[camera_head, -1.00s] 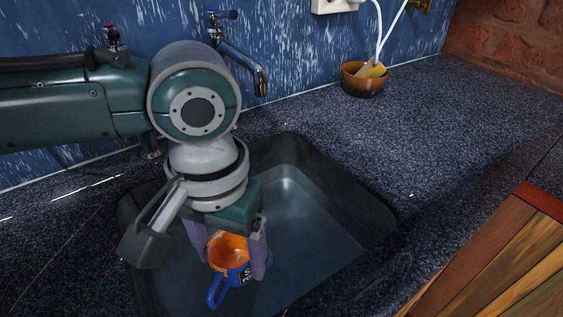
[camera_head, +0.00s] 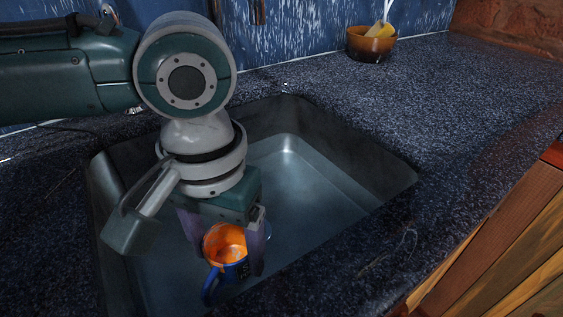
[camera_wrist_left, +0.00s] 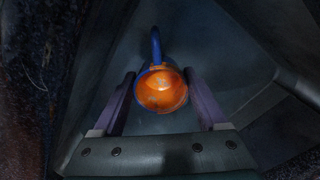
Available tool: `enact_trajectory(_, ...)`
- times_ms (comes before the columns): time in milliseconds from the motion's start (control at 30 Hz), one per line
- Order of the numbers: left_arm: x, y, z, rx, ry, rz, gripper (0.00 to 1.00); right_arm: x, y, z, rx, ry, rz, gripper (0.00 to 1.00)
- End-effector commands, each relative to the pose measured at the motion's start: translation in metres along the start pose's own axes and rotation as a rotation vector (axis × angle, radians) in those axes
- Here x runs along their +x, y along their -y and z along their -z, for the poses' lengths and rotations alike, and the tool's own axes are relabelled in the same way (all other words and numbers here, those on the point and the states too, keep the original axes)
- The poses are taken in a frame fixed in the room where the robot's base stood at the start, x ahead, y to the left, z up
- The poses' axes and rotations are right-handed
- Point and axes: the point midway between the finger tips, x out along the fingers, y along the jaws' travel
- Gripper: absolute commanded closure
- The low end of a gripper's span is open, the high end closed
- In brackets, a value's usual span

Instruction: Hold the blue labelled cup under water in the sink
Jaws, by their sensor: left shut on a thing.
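The blue cup (camera_head: 236,270) has an orange inside and a blue handle, and its label is hard to make out now. My left gripper (camera_head: 228,240) is shut on it, with a purple finger on either side. The cup is upright or slightly tilted, inside the sink (camera_head: 345,190) near its front wall. In the left wrist view the cup (camera_wrist_left: 153,70) sits between the two fingers with its handle pointing away. The sink holds what looks like bluish water, but I cannot tell whether the cup touches it. My right gripper is not in view.
A dark speckled counter (camera_head: 470,110) surrounds the sink and is mostly clear at the right. A brown bowl (camera_head: 371,46) with a yellow item stands at the back. The tap (camera_head: 259,12) shows only in part at the top. Wooden boards (camera_head: 510,250) are at the lower right.

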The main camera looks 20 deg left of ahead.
Motion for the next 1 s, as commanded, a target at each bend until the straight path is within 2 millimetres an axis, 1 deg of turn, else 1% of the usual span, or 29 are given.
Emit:
enact_trajectory(33,0.01,0.0,0.0,0.0,-0.001,0.001,0.88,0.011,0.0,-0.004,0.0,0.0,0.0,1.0)
enact_trajectory(267,0.029,0.0,0.0,0.001,-0.001,0.001,0.88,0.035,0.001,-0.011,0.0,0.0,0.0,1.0)
enact_trajectory(367,0.037,0.0,0.0,-0.001,0.001,0.0,0.88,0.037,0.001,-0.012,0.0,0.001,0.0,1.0)
enact_trajectory(700,0.072,0.0,0.0,-0.002,0.001,-0.001,0.88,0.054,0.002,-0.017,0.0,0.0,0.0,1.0)
enact_trajectory(833,0.079,-0.001,0.0,-0.001,0.001,-0.001,0.88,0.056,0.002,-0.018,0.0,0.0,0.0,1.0)
enact_trajectory(1000,0.08,-0.001,0.0,0.0,0.0,-0.001,0.88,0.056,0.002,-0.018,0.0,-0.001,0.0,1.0)
